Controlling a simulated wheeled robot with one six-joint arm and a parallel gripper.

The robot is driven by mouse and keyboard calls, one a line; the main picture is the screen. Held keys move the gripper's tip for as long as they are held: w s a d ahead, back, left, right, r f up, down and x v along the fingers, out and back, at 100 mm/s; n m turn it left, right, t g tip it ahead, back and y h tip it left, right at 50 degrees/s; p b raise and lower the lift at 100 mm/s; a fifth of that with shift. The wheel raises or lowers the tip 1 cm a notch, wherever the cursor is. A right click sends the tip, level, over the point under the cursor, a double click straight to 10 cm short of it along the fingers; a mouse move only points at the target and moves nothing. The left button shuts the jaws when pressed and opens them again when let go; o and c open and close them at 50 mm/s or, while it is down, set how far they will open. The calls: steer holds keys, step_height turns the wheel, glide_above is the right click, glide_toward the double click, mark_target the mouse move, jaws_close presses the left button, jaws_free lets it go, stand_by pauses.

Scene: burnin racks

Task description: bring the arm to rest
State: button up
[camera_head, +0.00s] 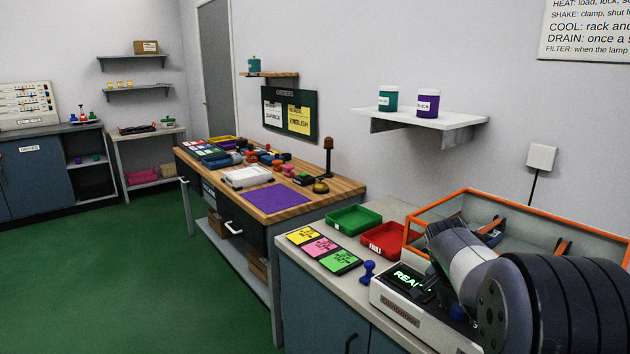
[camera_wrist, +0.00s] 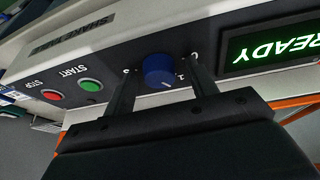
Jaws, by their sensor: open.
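My gripper (camera_wrist: 160,92) is open in the wrist view. Its two dark fingers stand on either side of a blue knob (camera_wrist: 159,70) on the front panel of a machine. I cannot tell whether the fingers touch the knob. In the head view my arm (camera_head: 465,255) reaches over the right counter in front of the machine (camera_head: 400,310), and the gripper's tips are hidden behind it. The machine's display (camera_wrist: 275,48) reads READY in green.
A green START button (camera_wrist: 90,85) and a red STOP button (camera_wrist: 53,95) sit beside the knob. An orange-edged clear enclosure (camera_head: 465,190) rises behind. A blue stamp-like object (camera_head: 368,271), a red tray (camera_head: 385,240) and a green tray (camera_head: 354,220) stand left of the machine.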

steer(key=n, duration=0.1)
steer(key=n+t+y, duration=0.1)
steer(key=n, duration=0.1)
steer(key=n+b, duration=0.1)
steer(key=n, duration=0.1)
steer(key=shift+s+d+r+t, duration=0.15)
steer(key=shift+s+t, duration=0.1)
steer(key=shift+t, duration=0.15)
steer(key=shift+s+d+n+t+y+b, duration=0.15)
steer(key=shift+n+y+b, duration=0.35)
steer(key=shift+n, duration=0.55)
steer(key=shift+w+n+t+y+b, duration=0.1)
steer(key=shift+n+y+b, duration=0.35)
steer(key=shift+n, duration=0.65)
steer(key=shift+s+d+n+t+y+b, duration=0.15)
steer(key=shift+n+y+b, duration=0.2)
steer(key=shift+n+b, duration=0.5)
steer(key=p+v, duration=0.2)
steer(key=v, duration=0.8)
steer(key=shift+r+n, duration=0.3)
steer(key=shift+r, duration=0.1)
steer(key=shift+a, duration=0.15)
